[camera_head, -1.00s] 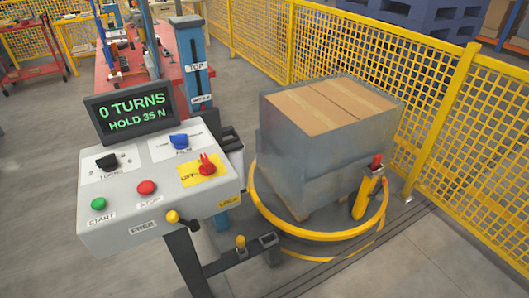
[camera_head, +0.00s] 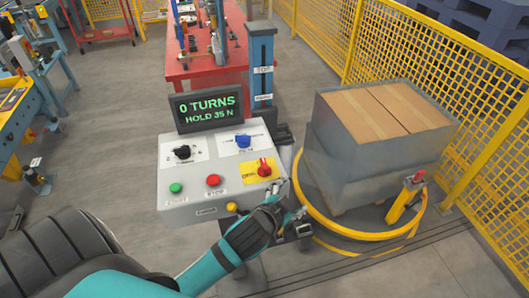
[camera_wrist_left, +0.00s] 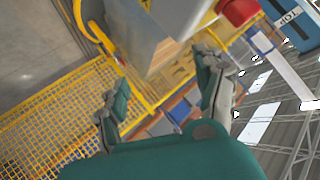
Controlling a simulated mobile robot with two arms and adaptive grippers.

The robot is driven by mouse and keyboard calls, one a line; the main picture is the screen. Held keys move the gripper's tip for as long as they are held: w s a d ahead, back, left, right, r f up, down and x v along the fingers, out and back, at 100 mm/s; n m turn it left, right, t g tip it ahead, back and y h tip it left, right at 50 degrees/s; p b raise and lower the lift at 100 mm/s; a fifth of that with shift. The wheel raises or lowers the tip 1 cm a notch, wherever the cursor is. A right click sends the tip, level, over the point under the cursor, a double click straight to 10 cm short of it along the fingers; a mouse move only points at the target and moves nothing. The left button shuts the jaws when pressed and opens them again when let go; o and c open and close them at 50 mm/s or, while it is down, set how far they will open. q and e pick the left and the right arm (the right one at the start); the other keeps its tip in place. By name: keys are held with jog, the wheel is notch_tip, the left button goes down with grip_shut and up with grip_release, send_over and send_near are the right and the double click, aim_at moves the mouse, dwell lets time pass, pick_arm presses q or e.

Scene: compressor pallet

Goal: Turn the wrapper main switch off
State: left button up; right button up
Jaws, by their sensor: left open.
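The wrapper main switch (camera_head: 264,168) is a red rotary knob on a yellow plate, at the right end of the grey control panel (camera_head: 185,206). Its handle points roughly up and away on the panel. My left gripper (camera_head: 289,200) is open and empty, just beyond the panel's near right corner, apart from the knob. Its two fingers are spread in the left wrist view (camera_wrist_left: 166,78). A red round part (camera_wrist_left: 238,10) shows at the top of that view; I cannot tell whether it is the switch. My right gripper is not in view.
The panel also carries a green button (camera_head: 176,188), a red button (camera_head: 213,181), a black knob (camera_head: 182,152) and a blue knob (camera_head: 243,141). The screen (camera_head: 206,107) reads "0 TURNS HOLD 35 N". A wrapped pallet load (camera_head: 365,150) stands right, inside a yellow ring (camera_head: 330,229).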

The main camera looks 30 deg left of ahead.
pick_arm(q)
jog(key=w+d+r+m+t+h, duration=0.2)
jog(key=r+m+t, duration=0.1)
jog(key=r, duration=0.4)
jog(key=w+d+r+m+t+h, duration=0.2)
jog(key=w+d+r+m, duration=0.1)
jog(key=r, duration=0.4)
jog(key=w+d+r+m+t+h, duration=0.2)
jog(key=r+t, duration=0.1)
jog(key=r, duration=0.5)
jog(key=s+d+r+m+g+h, duration=0.2)
jog(key=d+m+g+h, duration=0.45)
jog(key=m, duration=0.65)
jog(key=s+d+r+m+g+h, duration=0.25)
jog(key=d+m+g+h, duration=0.45)
jog(key=m, duration=0.6)
jog(key=m+g+y, duration=0.5)
jog(key=g+y, duration=0.2)
jog(key=y, duration=1.2)
send_near(264, 162)
notch_tip(264, 162, down, 9)
jog(key=p, duration=0.6)
jog(key=shift+s, duration=0.1)
jog(key=shift+f, duration=0.3)
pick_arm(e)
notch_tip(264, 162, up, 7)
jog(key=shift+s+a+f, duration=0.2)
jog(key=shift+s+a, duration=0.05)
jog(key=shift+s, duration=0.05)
